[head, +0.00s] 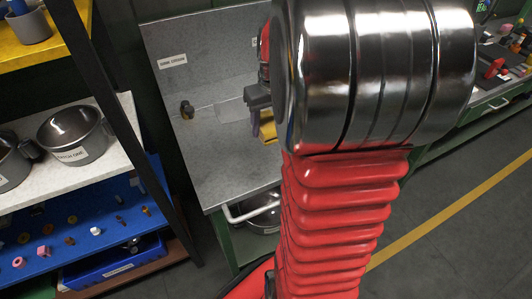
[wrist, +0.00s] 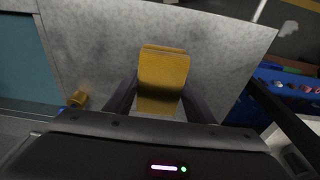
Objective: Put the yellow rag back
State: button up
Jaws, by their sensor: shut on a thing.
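The yellow rag (wrist: 162,72) is a folded flat piece between the two dark fingers of my gripper (wrist: 160,100) in the wrist view. My gripper is shut on it over a grey worktop. In the head view the rag (head: 268,132) shows only partly, behind the fingers of my gripper (head: 255,120). My own arm hides its right side there. I cannot tell whether the rag touches the worktop.
A shelf at left holds a metal pot (head: 75,135) and a blue board (head: 60,225) of small parts. The worktop's front left is bare.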

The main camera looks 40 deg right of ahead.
jog(key=shift+s, duration=0.1)
send_over(267, 155)
jog(key=shift+s+f, duration=0.15)
jog(key=shift+f, duration=1.45)
jog(key=shift+s+f, duration=0.1)
jog(key=shift+f, duration=1.45)
jog(key=shift+f, duration=1.85)
jog(key=shift+f, duration=0.1)
jog(key=o, duration=1.1)
jog(key=r, duration=0.4)
jog(key=s+r, duration=0.1)
jog(key=r, duration=0.7)
jog(key=shift+s+a, duration=0.3)
jog(key=shift+s, duration=0.05)
